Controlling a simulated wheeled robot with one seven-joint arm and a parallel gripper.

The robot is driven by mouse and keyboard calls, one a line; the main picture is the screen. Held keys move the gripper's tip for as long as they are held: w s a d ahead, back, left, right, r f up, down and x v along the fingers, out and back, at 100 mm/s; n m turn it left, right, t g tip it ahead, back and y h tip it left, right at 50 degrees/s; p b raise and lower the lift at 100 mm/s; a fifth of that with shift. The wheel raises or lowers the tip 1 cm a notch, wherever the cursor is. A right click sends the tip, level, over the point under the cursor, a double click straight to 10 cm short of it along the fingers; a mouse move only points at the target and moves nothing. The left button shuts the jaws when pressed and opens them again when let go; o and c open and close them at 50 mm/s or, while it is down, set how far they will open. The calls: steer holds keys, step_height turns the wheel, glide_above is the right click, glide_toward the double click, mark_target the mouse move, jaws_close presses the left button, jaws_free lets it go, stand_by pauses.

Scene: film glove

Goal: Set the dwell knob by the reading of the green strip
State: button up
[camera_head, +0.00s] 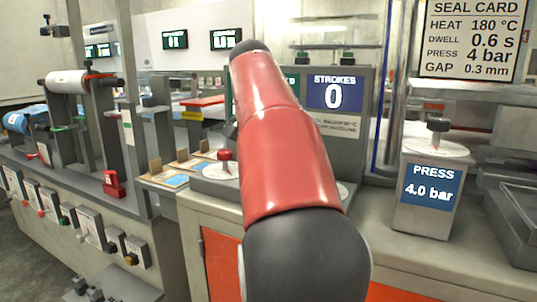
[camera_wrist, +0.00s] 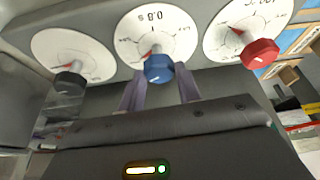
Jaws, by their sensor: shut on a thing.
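In the wrist view a blue knob (camera_wrist: 158,68) sits on the middle dial (camera_wrist: 150,25), which reads 0.8 s. My gripper (camera_wrist: 160,84) has its two purple fingers at the blue knob, shut on it. A black knob (camera_wrist: 69,84) is on the dial to its left and a red knob (camera_wrist: 259,53) on the dial to its right. In the head view my arm hides the blue knob and my gripper. The seal card (camera_head: 471,40) reads dwell 0.6 s. I cannot make out a green strip with a clear reading; a green panel (camera_head: 292,79) is mostly behind my arm.
The red knob also shows in the head view (camera_head: 225,160). A strokes counter (camera_head: 335,93) reads 0. A press box (camera_head: 430,195) with its own knob reads 4.0 bar at right. Sample cards (camera_head: 165,181) lie left of the dials; grey trays (camera_head: 515,205) stand far right.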

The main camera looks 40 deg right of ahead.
steer(key=o, duration=1)
steer(key=shift+c, duration=0.2)
steer(key=v, duration=0.7)
steer(key=shift+a+r, duration=0.15)
steer(key=shift+r, duration=0.2)
steer(key=shift+s, duration=0.1)
